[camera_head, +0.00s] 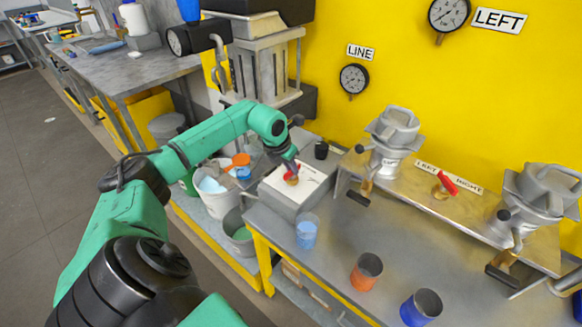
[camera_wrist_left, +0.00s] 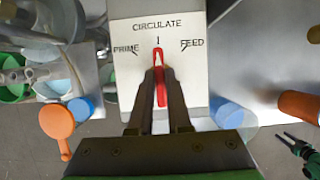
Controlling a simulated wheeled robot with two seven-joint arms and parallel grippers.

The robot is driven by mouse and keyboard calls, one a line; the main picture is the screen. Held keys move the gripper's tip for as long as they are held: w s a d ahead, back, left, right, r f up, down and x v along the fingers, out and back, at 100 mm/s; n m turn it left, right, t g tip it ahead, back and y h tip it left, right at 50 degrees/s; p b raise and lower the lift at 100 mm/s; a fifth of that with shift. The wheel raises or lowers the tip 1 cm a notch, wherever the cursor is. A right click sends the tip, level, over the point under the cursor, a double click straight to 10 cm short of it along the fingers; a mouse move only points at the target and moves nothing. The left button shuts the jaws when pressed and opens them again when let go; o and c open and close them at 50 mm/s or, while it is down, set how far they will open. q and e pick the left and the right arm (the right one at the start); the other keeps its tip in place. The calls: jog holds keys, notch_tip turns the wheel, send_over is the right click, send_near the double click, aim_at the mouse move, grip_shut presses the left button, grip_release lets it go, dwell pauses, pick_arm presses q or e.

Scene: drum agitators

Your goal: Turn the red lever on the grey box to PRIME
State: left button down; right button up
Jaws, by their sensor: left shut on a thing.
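The grey box (camera_head: 273,204) stands at the left end of the workbench, with a white top plate. In the left wrist view its plate (camera_wrist_left: 185,62) reads PRIME at left, CIRCULATE at top and FEED at right. The red lever (camera_wrist_left: 161,88) points up the plate to the middle mark under CIRCULATE. In the head view the gripper (camera_head: 291,170) reaches down onto the plate. A green and black piece, seemingly my right gripper (camera_wrist_left: 300,148), shows small at lower right.
A clear cup with blue liquid (camera_head: 306,232) stands close beside the box. An orange cup (camera_head: 366,272) and a blue cup (camera_head: 421,308) stand farther right. An orange paddle (camera_wrist_left: 57,123) and buckets (camera_head: 218,192) lie to the left. Another red lever (camera_head: 447,183) is on the raised shelf.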

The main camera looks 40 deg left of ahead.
pick_arm(q)
jog(key=shift+n, duration=0.4)
jog(key=n+y+b, duration=0.1)
jog(key=n+y, duration=0.1)
jog(key=n, duration=0.2)
jog(key=shift+w+d, duration=0.1)
jog(key=shift+d, duration=0.05)
jog(key=shift+r+n+g+y+b, duration=0.1)
jog(key=shift+n+g+y+b, duration=0.5)
jog(key=shift+n, duration=1.5)
jog(key=c, duration=0.9)
grip_release()
jog(key=shift+o, duration=0.2)
